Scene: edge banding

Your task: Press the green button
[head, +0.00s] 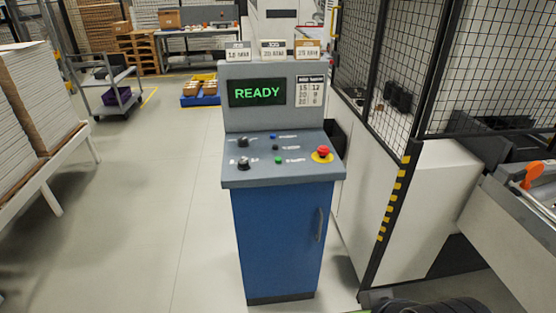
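The green button (278,160) is a small round button on the sloped grey top of the control console (277,240). It sits low on the panel, between a black knob on its left and the red emergency-stop button (323,152) on its yellow base to the right. A blue button (273,136) and a small dark button (275,147) are above it. The console's screen (257,92) reads READY in green letters. My gripper is not in view.
Black mesh fencing (480,70) with a yellow-striped post (392,205) stands right of the console. A stack of white boards (25,95) is at the left. A cart (110,85) stands farther back. The floor (150,200) left of the console is clear.

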